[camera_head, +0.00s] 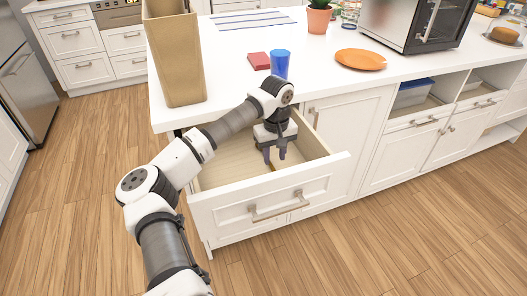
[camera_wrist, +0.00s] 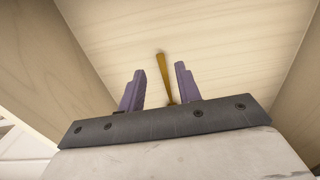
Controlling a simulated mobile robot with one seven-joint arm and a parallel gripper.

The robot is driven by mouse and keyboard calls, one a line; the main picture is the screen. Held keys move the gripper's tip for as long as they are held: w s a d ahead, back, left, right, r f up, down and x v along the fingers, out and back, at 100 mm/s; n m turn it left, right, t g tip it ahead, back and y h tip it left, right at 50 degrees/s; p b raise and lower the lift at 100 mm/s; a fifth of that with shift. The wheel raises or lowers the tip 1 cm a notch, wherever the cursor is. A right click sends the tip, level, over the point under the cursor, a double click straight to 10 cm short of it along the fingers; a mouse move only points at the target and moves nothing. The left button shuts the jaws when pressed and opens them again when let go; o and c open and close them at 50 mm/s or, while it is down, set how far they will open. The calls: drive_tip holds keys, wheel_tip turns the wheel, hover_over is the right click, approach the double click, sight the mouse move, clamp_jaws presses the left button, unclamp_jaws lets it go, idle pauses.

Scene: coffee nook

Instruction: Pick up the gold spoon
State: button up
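The gold spoon (camera_wrist: 164,72) lies on the wooden bottom of the open drawer. In the wrist view its thin handle runs up from between my fingers; the lower part is hidden behind my gripper's mount. My gripper (camera_wrist: 158,80) is open, its two purple fingers apart on either side of the spoon, with no visible contact. In the head view my gripper (camera_head: 274,158) points down inside the drawer (camera_head: 225,168). A small brownish bit near the fingertips may be the spoon, but it is too small to tell.
Drawer walls surround my gripper, with the white drawer front (camera_head: 270,198) nearest. Above, the counter (camera_head: 320,80) holds a tan box (camera_head: 175,55), a red block (camera_head: 259,60), a blue cup (camera_head: 280,64), an orange plate (camera_head: 360,60) and a microwave (camera_head: 400,22).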

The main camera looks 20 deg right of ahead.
sight(273, 169)
drive_tip(key=shift+w+a+f+p, duration=0.1)
drive_tip(key=shift+f+p, duration=0.45)
drive_tip(key=shift+f, duration=1.65)
clamp_jaws()
